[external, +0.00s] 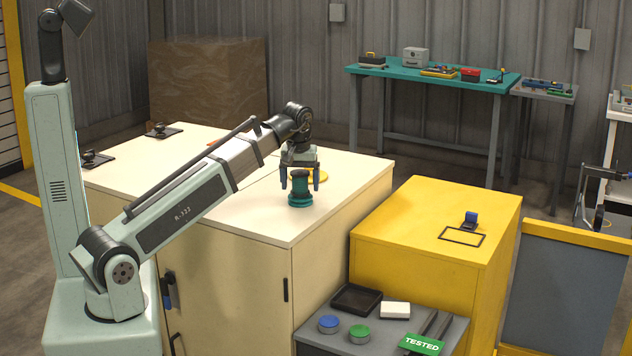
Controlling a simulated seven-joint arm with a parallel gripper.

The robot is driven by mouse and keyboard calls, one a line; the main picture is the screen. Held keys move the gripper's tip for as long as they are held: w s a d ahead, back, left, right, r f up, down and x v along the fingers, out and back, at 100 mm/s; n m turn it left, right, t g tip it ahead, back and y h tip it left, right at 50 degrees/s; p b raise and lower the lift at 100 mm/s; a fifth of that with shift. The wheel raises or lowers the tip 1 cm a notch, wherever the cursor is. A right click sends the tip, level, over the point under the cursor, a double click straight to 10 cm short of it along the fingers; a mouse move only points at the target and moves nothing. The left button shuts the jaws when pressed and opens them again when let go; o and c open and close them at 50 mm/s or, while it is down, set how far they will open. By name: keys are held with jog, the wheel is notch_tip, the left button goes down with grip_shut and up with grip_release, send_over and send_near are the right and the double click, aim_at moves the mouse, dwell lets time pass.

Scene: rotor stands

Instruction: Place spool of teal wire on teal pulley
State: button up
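A teal object (300,187) stands upright on the cream cabinet top, with a narrower upper part and a wide round base. From this one view I cannot tell whether it is the spool of teal wire, the teal pulley, or one on the other. My gripper (300,183) points down over it. Its two dark fingers are spread on the left and right of the upper part, and they look apart from it. A yellow disc (319,174) lies just behind, partly hidden by my gripper.
Two dark stands (160,131) (93,158) sit at the back left of the cream cabinet (345,185). An orange item (214,142) is partly hidden behind my arm. A yellow cabinet (430,215) stands at the right. The cream top's right part is clear.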

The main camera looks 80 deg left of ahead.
aim_at(299, 174)
jog(key=r, duration=0.4)
jog(key=d+r, duration=0.1)
jog(key=r, duration=0.7)
jog(key=shift+s+d+r, duration=0.1)
jog(key=shift+s+d, duration=0.25)
jog(key=shift+s, duration=0.05)
